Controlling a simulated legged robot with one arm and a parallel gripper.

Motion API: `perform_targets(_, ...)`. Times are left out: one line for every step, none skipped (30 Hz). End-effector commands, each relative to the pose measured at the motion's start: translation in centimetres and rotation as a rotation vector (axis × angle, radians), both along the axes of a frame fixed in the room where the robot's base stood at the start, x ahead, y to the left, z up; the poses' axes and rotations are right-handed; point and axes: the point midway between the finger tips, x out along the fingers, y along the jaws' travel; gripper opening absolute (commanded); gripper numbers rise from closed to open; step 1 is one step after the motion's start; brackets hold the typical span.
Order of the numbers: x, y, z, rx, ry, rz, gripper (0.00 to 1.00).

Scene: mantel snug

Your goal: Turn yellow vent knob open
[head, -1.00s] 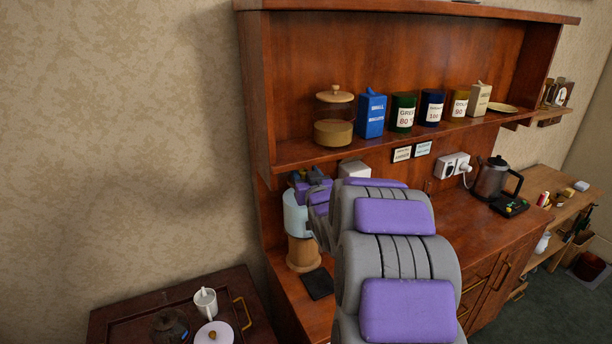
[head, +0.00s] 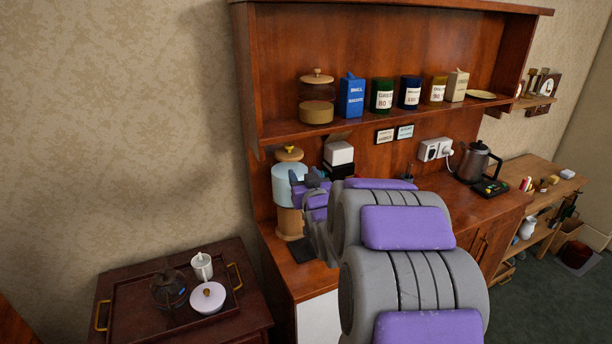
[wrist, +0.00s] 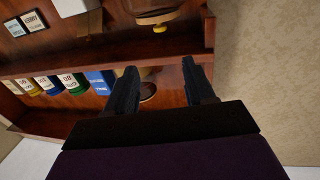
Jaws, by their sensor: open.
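The yellow vent knob (head: 290,149) sits on top of the wooden lid of a pale blue, wooden-based canister (head: 288,222) at the left end of the counter. In the wrist view, which is upside down, the yellow knob (wrist: 160,29) shows beyond my fingertips, under the wooden lid (wrist: 150,14). My gripper (head: 305,177) is in front of the canister, lower than the knob in the head view. In the wrist view my gripper (wrist: 159,64) is open, with nothing between its fingers. My gripper and arm hide part of the canister's right side.
A shelf (head: 370,129) with a glass jar (head: 317,99) and several tins runs above the canister. A white box (head: 339,153) stands just right of it. A dark tray (head: 150,330) with a teapot, mug and lidded bowl lies lower left. Plain wall is at the left.

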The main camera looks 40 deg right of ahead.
Motion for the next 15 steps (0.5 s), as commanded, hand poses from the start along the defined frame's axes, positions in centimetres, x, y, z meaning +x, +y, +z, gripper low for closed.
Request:
perform_targets(0.0, 0.03, 0.0, 0.0, 0.0, 0.0, 0.54)
perform_targets(0.0, 0.03, 0.01, 0.0, 0.0, 0.0, 0.54)
perform_targets(0.0, 0.03, 0.02, 0.0, 0.0, 0.0, 0.54)
perform_targets(0.0, 0.03, 0.02, 0.0, 0.0, 0.0, 0.54)
perform_targets(0.0, 0.03, 0.03, 0.0, -0.001, 0.0, 0.54)
perform_targets(-0.01, 0.03, 0.03, 0.0, -0.001, 0.0, 0.54)
perform_targets(-0.03, 0.02, 0.05, 0.0, -0.001, 0.0, 0.54)
perform_targets(-0.04, 0.02, 0.07, 0.0, -0.001, 0.001, 0.54)
perform_targets(-0.04, -0.03, 0.12, 0.0, 0.0, 0.001, 0.54)
perform_targets(-0.03, -0.07, 0.17, -0.001, 0.001, 0.003, 0.54)
perform_targets(-0.02, -0.12, 0.22, 0.0, 0.003, 0.005, 0.54)
perform_targets(0.03, -0.21, 0.32, 0.0, 0.007, 0.01, 0.54)
perform_targets(0.06, -0.32, 0.39, -0.001, 0.009, 0.013, 0.54)
perform_targets(0.09, -0.43, 0.42, 0.0, 0.011, 0.017, 0.54)
perform_targets(0.11, -0.6, 0.39, 0.001, 0.016, 0.023, 0.54)
